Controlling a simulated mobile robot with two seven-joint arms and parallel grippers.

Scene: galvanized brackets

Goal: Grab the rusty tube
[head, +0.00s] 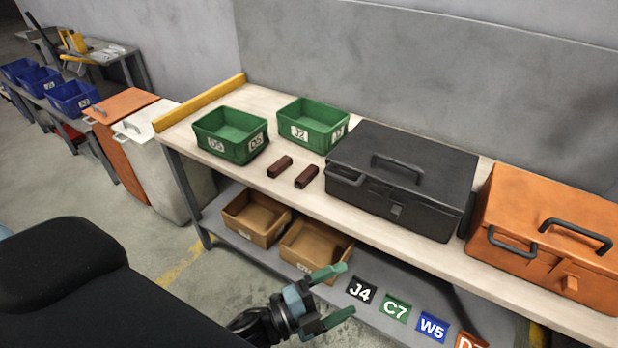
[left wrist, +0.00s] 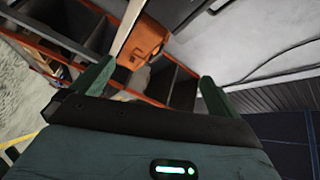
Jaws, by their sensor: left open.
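Two short rusty brown square tubes lie on the pale workbench top, in front of the green bins in the head view. One rusty tube (head: 280,166) is on the left; the other rusty tube (head: 307,177) is beside it on the right, with a small gap between them. My left gripper (head: 348,291) is open and empty, with green fingers, in front of the bench and well short of the tubes. The left wrist view shows its two fingers (left wrist: 155,86) spread with nothing between them; no tube shows there. My right gripper is not in view.
Green bins D5 (head: 231,148) and J2 (head: 311,138) stand behind the tubes. A black toolbox (head: 385,205) is right of them, then an orange toolbox (head: 520,265). Cardboard-coloured bins (head: 317,268) sit on the lower shelf. The bench top (head: 250,188) is clear before the tubes.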

